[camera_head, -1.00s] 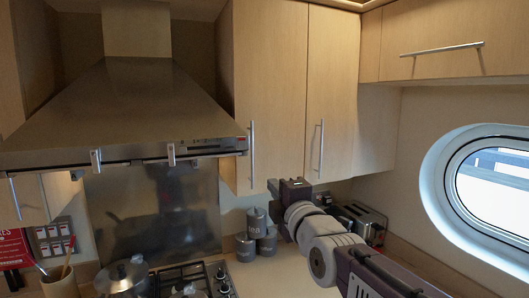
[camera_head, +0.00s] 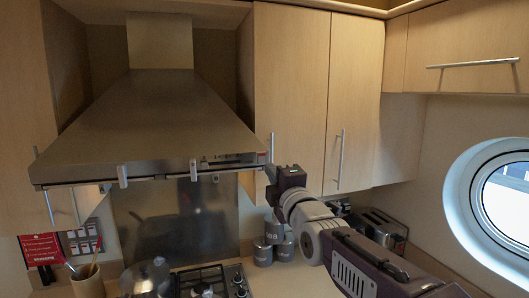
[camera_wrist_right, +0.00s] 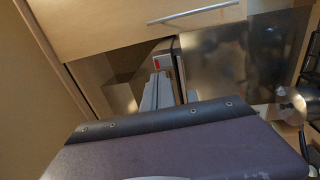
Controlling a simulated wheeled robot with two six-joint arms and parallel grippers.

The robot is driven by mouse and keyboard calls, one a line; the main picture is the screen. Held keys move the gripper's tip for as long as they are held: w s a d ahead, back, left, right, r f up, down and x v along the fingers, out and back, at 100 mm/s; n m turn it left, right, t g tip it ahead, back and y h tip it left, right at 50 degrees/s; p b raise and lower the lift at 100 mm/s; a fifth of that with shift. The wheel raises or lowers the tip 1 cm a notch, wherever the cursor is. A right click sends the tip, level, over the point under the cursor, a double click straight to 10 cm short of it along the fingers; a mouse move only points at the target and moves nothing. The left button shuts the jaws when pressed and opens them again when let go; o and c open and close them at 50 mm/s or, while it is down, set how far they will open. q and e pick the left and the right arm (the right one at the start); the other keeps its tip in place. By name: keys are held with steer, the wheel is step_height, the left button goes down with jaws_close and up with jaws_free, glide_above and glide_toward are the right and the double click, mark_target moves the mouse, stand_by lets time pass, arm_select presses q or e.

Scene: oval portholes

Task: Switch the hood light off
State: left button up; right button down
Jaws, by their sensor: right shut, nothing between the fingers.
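The steel range hood (camera_head: 150,130) hangs at the left of the head view. Its small dark control strip (camera_head: 228,160) is at the right part of the front edge, with a red mark at the corner. My right gripper (camera_head: 270,175) is shut and empty, just below and beside that corner; I cannot tell whether it touches. In the right wrist view the fingers (camera_wrist_right: 157,92) show beyond my dark wrist body, with the hood's red-marked end (camera_wrist_right: 160,62) close behind them. Which position the light switch is in is too small to tell. My left gripper is not in view.
Cabinet doors (camera_head: 290,90) with a long vertical handle (camera_head: 272,148) stand close to the right of the hood. Below are grey canisters (camera_head: 263,252), a toaster (camera_head: 380,228), a hob (camera_head: 205,283) and a pot (camera_head: 145,277). An oval porthole (camera_head: 460,190) is at the right.

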mark_target(261, 157)
steer(key=p+x, duration=0.3)
steer(key=x, duration=0.3)
steer(key=shift+r+p, duration=0.15)
steer(key=shift+p, duration=0.2)
steer(key=shift+w, duration=0.3)
steer(key=shift+s+a, duration=0.1)
